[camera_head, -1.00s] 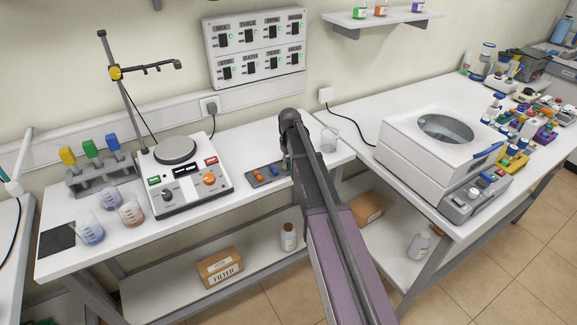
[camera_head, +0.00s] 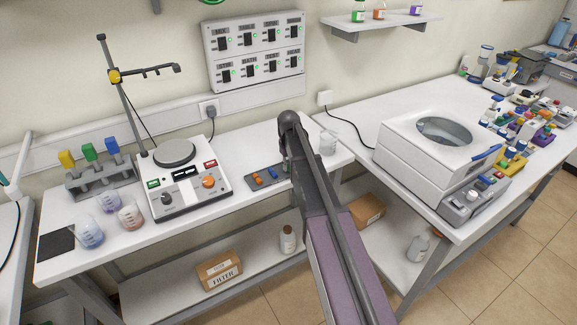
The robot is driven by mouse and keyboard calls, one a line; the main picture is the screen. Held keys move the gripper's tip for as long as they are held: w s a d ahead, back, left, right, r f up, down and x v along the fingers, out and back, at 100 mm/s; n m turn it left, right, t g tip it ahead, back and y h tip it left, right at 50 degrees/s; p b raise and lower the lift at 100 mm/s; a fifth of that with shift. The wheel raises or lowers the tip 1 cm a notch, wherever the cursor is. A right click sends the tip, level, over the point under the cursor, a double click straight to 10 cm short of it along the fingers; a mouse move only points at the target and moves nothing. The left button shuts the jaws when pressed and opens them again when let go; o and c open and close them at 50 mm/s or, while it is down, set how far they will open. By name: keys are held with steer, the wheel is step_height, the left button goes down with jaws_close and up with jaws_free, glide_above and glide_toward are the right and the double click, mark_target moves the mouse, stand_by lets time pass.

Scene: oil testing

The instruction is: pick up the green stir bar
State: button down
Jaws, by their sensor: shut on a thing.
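A dark tray (camera_head: 262,180) lies on the left bench, right of the stirrer hotplate. Orange stir bars (camera_head: 258,181) show on it. My gripper (camera_head: 287,167) is at the tray's right end, mostly hidden behind my own arm. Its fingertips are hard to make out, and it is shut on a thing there. The green stir bar cannot be seen clearly; that end of the tray is covered by my arm.
The stirrer hotplate (camera_head: 187,184) with a stand stands left of the tray. A clear beaker (camera_head: 328,143) stands to the right. A white bath unit (camera_head: 420,155) fills the right bench's near part.

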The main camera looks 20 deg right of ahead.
mark_target(289, 166)
steer(key=shift+r+p, duration=1.55)
steer(key=shift+r, duration=0.1)
steer(key=s+a+r+p, duration=0.1)
steer(key=s, duration=1.5)
steer(key=shift+r, duration=0.2)
